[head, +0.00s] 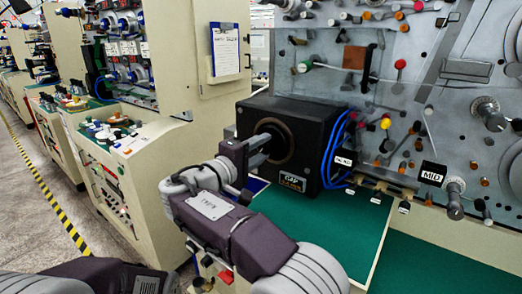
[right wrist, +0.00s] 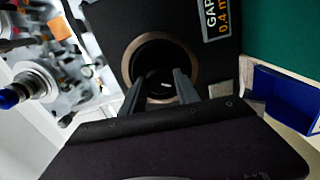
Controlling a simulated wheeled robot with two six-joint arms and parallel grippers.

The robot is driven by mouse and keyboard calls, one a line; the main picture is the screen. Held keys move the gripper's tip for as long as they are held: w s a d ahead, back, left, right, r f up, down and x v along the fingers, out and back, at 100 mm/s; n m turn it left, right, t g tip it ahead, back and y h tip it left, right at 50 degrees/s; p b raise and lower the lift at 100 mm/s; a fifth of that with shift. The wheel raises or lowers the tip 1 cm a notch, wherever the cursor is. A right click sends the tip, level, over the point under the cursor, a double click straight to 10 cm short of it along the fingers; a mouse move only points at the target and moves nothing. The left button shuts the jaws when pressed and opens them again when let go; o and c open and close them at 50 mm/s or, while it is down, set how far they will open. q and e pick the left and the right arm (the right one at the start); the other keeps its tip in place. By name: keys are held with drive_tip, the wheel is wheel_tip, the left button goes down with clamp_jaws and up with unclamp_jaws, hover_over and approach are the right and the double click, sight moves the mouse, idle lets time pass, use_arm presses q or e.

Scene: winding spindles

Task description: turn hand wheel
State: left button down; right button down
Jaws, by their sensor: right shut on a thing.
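A black box (head: 315,122) labelled GAP stands on the green work surface, with a round brown-rimmed hand wheel (head: 290,150) on its front face. A small white mark shows between the fingertips. The fingers and arm hide part of the wheel in the head view. My left gripper is out of view.
Blue cables (head: 333,150) run down the box's right side. A grey machine panel (head: 440,110) with spindles, knobs and a MID label stands at the right. The green surface (head: 330,225) in front is clear. A blue tray (right wrist: 285,95) lies beside the box.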

drive_tip(key=shift+r, duration=0.25)
drive_tip(key=c, duration=1.1)
unclamp_jaws()
drive_tip(key=shift+o, duration=1)
drive_tip(key=shift+w+f, duration=0.15)
drive_tip(key=shift+w, duration=0.1)
drive_tip(key=shift+s, duration=0.1)
drive_tip(key=v, duration=0.9)
drive_tip(key=shift+f, duration=0.1)
